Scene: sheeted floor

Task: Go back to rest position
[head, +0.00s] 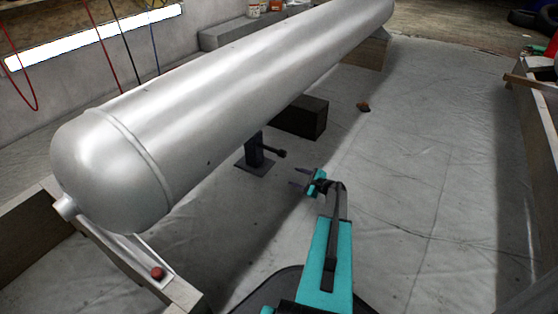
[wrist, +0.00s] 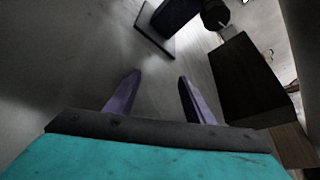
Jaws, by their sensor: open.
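My gripper (head: 299,177) is at the end of my teal arm in the lower middle of the head view. It points left toward the space under the large silver tank and is clear of it. In the wrist view the two dark fingers of my gripper (wrist: 155,90) stand apart with bare sheeted floor between them. Nothing is held.
The silver tank (head: 190,100) runs diagonally on supports. A dark stand (head: 254,155) and a black block (head: 304,118) are under it; the block also shows in the wrist view (wrist: 245,85). A reddish lump (head: 363,107) lies beyond.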

